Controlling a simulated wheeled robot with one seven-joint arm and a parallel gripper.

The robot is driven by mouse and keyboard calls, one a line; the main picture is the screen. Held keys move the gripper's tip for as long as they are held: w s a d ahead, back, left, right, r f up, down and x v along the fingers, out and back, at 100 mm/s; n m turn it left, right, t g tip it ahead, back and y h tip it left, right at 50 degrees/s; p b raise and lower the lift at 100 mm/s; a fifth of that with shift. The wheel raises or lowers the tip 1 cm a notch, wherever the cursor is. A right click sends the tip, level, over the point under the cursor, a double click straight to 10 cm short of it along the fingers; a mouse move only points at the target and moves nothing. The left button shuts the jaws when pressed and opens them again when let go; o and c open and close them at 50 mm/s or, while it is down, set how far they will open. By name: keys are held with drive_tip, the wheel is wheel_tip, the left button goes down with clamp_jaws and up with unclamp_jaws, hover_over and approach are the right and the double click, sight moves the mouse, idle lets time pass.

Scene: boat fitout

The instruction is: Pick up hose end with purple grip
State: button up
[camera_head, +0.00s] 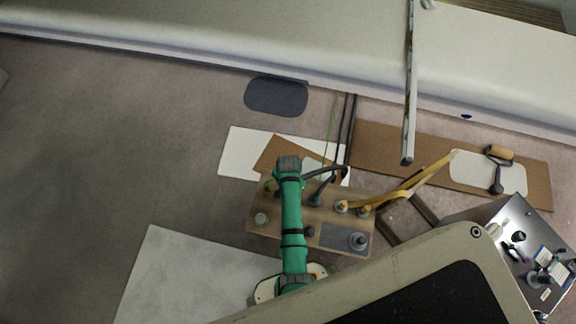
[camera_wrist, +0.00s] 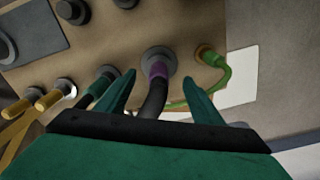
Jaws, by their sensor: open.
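In the wrist view, the hose end with the purple grip (camera_wrist: 157,69) stands in a round grey fitting on the tan panel (camera_wrist: 130,32). Its black hose runs down from it between my fingers. My gripper (camera_wrist: 159,77) is open, with one green finger on each side of this hose; I cannot tell whether either touches it. In the head view, my green arm reaches over the wooden panel (camera_head: 320,234), and I cannot make out the purple grip or my fingertips there.
Yellow hose ends (camera_wrist: 52,97) are farther left. A green hose (camera_wrist: 222,75) with an orange fitting is right of the right finger. In the head view, yellow hoses (camera_head: 413,185) run right from the panel.

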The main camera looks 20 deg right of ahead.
drive_tip(key=shift+s+f, duration=0.2)
drive_tip(key=shift+f, duration=2.45)
drive_tip(key=shift+w, duration=0.1)
drive_tip(key=c, duration=1.2)
drive_tip(key=shift+r, duration=0.15)
drive_tip(key=shift+w+r, duration=0.1)
drive_tip(key=shift+r, duration=0.4)
wheel_tip(320, 180, up, 8)
drive_tip(key=shift+d+f, duration=0.1)
drive_tip(key=shift+r, duration=0.5)
